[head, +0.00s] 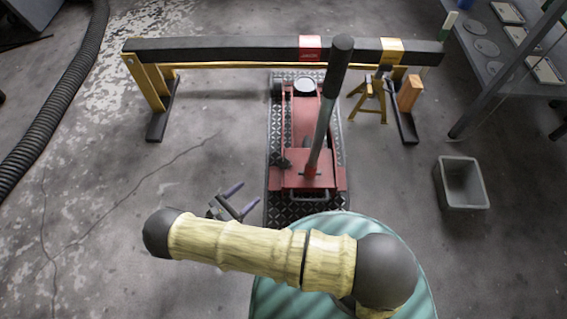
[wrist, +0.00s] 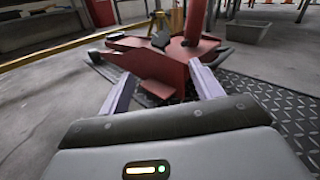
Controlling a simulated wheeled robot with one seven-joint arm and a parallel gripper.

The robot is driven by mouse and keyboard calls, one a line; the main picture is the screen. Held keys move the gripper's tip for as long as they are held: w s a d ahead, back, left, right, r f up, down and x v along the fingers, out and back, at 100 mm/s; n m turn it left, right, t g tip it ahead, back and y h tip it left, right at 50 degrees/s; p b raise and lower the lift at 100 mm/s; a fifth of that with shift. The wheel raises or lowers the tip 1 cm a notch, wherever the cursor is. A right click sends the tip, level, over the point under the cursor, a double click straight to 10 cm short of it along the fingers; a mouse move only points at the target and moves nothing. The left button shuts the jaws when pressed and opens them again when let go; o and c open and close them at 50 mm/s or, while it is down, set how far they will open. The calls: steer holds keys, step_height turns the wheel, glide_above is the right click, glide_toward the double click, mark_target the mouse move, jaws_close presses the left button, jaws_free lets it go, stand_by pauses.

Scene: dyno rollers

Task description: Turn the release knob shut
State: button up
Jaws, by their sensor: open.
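A red floor jack (head: 325,178) stands on a dark tread-plate mat (head: 277,212), with its long grey handle (head: 322,125) rising from it, tilted up to the right. A small black knob (head: 284,163), which looks like the release knob, sits at the left of the red body. In the wrist view a dark knob (wrist: 161,40) shows on top of the red body, ahead between my fingers. My gripper (head: 251,191) is open and empty, left of the mat and short of the knob. Its two purple fingers (wrist: 161,70) point toward the jack, apart from the knob.
A black padded beam (head: 220,50) on yellow stands spans behind the jack. A yellow stand (head: 370,100) is right of the jack. A grey bin (head: 462,183) and metal shelf (head: 500,60) are at the right. A black hose (head: 70,90) lies far left.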

mark_target(282, 164)
steer(key=b+x, duration=0.6)
steer(key=x, duration=1)
steer(key=shift+w+d+f, duration=0.15)
steer(key=shift+d, duration=0.05)
steer(key=shift+w+d, duration=0.3)
steer(key=shift+d, duration=0.05)
steer(key=shift+c, duration=0.5)
steer(key=c, duration=0.9)
